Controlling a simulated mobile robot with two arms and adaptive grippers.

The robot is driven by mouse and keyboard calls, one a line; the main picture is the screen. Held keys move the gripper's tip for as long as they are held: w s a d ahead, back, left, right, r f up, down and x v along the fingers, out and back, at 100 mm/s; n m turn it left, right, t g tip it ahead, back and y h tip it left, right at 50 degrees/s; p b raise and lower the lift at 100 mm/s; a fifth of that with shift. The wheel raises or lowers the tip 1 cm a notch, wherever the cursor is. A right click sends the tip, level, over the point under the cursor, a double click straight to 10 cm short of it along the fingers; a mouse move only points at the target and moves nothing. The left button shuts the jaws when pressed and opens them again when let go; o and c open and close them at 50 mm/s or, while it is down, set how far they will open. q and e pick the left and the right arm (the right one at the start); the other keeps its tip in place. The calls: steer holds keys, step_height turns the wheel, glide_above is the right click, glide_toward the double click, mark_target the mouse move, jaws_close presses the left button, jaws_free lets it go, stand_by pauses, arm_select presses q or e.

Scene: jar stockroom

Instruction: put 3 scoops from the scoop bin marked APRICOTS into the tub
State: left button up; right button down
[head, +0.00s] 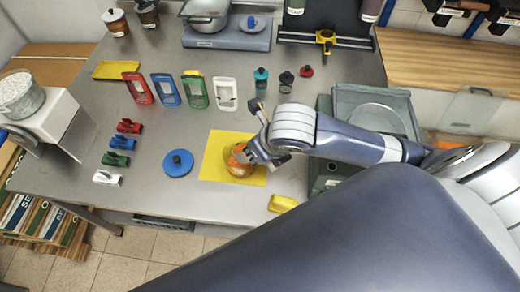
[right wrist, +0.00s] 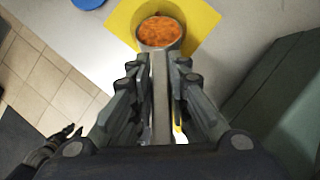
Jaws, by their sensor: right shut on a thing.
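My right gripper (right wrist: 160,75) is shut on the grey handle of a scoop (right wrist: 160,100). The scoop's round cup (right wrist: 160,33) shows orange pieces in it and sits over a yellow mat (right wrist: 202,18). In the head view my right gripper (head: 257,152) is above the mat (head: 212,160), with a round orange-filled shape (head: 240,168) under it. I cannot tell how much of that shape is scoop and how much is tub. Orange contents (head: 448,140) show in a bin at the right, partly behind my arm. No APRICOTS label is readable. A dark part at the wrist view's lower left may be my left gripper (right wrist: 62,140).
A clear-lidded bin (head: 375,100) stands right of the table. A blue disc (head: 178,163) lies left of the mat and a yellow block (head: 283,203) lies near the front edge. Coloured clips (head: 118,143) and upright frames (head: 167,90) stand further left and back.

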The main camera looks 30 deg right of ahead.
steer(key=shift+w+a+r+g+p, duration=0.1)
steer(key=shift+w+r+g+p, duration=0.45)
steer(key=shift+p, duration=0.45)
steer(key=w+r+g+p, duration=0.1)
steer(key=w+g+p, duration=0.1)
steer(key=p, duration=0.1)
steer(key=shift+w+a+r+g, duration=0.15)
steer(key=shift+r+g, duration=0.2)
steer(key=w+a+g+h+p, duration=0.1)
steer(key=w+g, duration=0.6)
steer(key=w, duration=0.1)
steer(key=shift+w+a+r+p, duration=0.2)
steer(key=shift+w+r+p, duration=0.15)
steer(key=shift+p, duration=0.05)
stand_by(1.6)
